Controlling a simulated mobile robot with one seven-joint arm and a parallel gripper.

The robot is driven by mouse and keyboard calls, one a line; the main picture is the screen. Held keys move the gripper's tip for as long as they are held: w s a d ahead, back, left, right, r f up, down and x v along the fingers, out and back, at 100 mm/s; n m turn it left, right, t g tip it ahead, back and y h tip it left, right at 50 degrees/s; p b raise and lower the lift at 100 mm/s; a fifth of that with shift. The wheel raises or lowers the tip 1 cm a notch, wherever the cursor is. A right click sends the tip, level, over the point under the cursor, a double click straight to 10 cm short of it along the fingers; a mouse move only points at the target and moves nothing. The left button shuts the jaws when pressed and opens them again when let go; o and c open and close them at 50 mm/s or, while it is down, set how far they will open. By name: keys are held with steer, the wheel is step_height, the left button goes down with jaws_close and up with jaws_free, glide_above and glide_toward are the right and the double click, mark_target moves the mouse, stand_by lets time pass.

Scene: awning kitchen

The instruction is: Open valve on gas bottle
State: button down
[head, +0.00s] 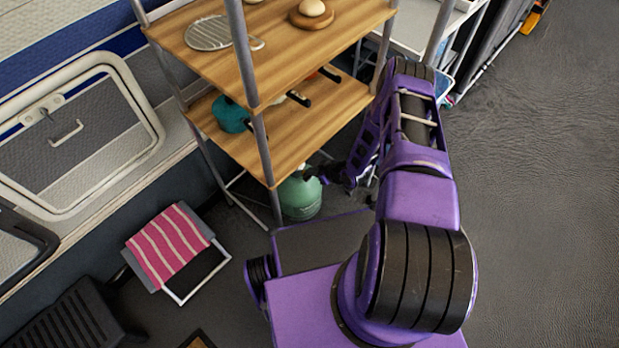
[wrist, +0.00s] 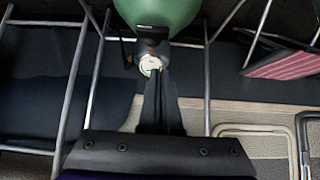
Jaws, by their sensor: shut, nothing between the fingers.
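The green gas bottle (head: 301,198) stands on the floor under the lower wooden shelf, partly hidden by the shelf. In the wrist view its rounded green body (wrist: 158,12) fills the top middle. A dark valve fitting (wrist: 151,36) sticks out from it, with a small pale round part (wrist: 151,64) at its end. My gripper (wrist: 157,74) is shut and empty, its fingertips right at this pale part. I cannot tell whether they touch it. In the head view my gripper (head: 325,176) is a dark shape beside the bottle's top, too small to make out.
The shelf rack's metal posts (head: 262,150) and lower wooden shelf (head: 285,125) stand close around the bottle. Thin metal legs (wrist: 92,80) flank my gripper in the wrist view. A pink striped stool (head: 168,243) stands at left. The floor at right (head: 550,180) is clear.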

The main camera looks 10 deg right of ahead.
mark_target(304, 179)
steer(key=shift+w+a+f+b, duration=0.15)
steer(key=shift+w+f+b, duration=0.05)
steer(key=shift+f, duration=0.7)
steer(key=shift+w+a+f+b, duration=0.1)
steer(key=shift+w+f+b, duration=0.05)
steer(key=shift+f, duration=0.7)
steer(key=shift+w+a+f+b, duration=0.15)
steer(key=shift+w+f+b, duration=0.05)
steer(key=shift+f, duration=0.7)
steer(key=shift+s+a+f+n+t+h+p, duration=0.1)
steer(key=shift+s+a+n+t+h+p, duration=0.05)
steer(key=shift+n+t+h+p, duration=0.15)
steer(key=shift+s+a+f+n+t+h+p, duration=0.1)
steer(key=shift+a+n+t+h, duration=0.1)
steer(key=shift+h, duration=0.2)
steer(key=shift+s+a+f+n+t+h, duration=0.1)
steer(key=shift+a+f+n+t+h, duration=0.1)
steer(key=shift+n+t+h, duration=0.15)
steer(key=shift+s+a+f+n+t+h, duration=0.15)
steer(key=shift+t+h, duration=0.1)
steer(key=shift+h, duration=0.2)
steer(key=shift+s+a+f+b, duration=0.1)
steer(key=shift+a+f+b, duration=0.1)
steer(key=shift+f, duration=0.6)
steer(key=shift+s+a+f+b, duration=0.1)
steer(key=shift+f+b, duration=0.1)
steer(key=shift+f, duration=0.6)
